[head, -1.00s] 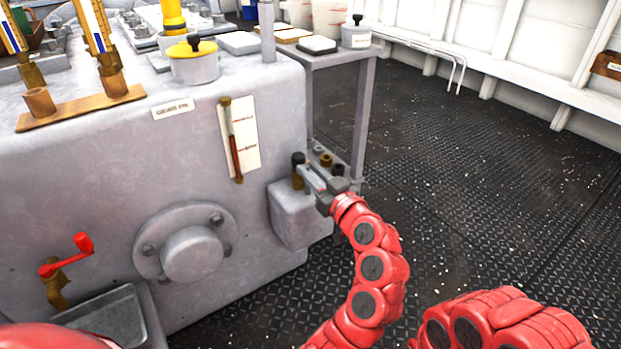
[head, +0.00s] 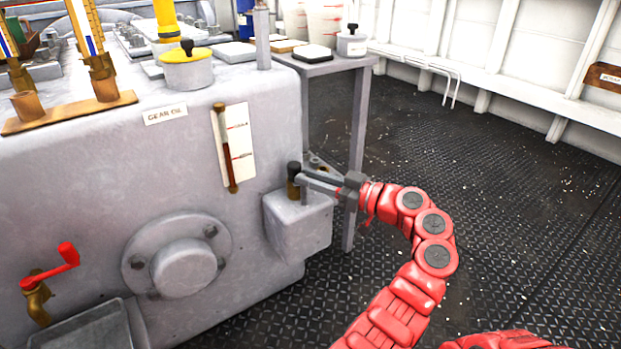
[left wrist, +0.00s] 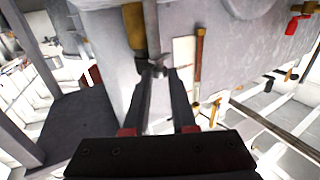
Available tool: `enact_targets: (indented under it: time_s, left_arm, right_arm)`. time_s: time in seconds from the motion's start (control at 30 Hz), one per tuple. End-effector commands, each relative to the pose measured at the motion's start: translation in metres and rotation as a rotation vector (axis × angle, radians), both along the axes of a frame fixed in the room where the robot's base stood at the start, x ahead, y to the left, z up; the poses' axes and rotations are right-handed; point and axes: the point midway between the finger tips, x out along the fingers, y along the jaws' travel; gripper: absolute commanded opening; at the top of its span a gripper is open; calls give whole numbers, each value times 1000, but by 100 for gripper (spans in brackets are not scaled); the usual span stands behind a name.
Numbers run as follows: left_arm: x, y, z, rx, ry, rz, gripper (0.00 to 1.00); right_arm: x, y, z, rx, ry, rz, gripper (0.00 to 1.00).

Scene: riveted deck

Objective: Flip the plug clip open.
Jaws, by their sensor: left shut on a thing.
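The plug (head: 293,181), with a black cap and a brass body, stands upright on a grey block at the right end of the gear oil housing. My left gripper (head: 304,183) reaches it from the right, its fingers level with the upper part of the plug. In the left wrist view, the fingertips (left wrist: 155,72) are closed on a small grey piece, the plug clip (left wrist: 154,62), beside a brass body and a grey rod. The fingers partly hide the clip, and its angle is hard to tell. My right gripper is out of view.
The grey block (head: 297,225) juts out under the plug. A table (head: 330,66) with a leg stands behind my left gripper. The deck to the right (head: 500,200) is clear.

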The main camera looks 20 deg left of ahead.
Motion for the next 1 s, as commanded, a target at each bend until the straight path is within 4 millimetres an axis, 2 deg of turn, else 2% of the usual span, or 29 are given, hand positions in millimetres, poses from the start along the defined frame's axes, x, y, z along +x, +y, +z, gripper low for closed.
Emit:
enact_targets:
  time_s: [0.33, 0.87, 0.9, 0.93, 1.0]
  left_arm:
    - [1, 1, -1, 0, 3, 75, 0]
    - [1, 0, -2, -3, 2, 85, 0]
    - [1, 0, -2, -3, 3, 85, 30]
    - [1, 0, -2, -3, 3, 85, 35]
    - [1, 0, -2, -3, 3, 84, 37]
  right_arm:
    - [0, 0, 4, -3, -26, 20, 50]
    - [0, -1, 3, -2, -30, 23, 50]
    - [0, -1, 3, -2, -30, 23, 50]
    - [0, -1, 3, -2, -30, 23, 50]
    - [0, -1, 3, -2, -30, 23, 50]
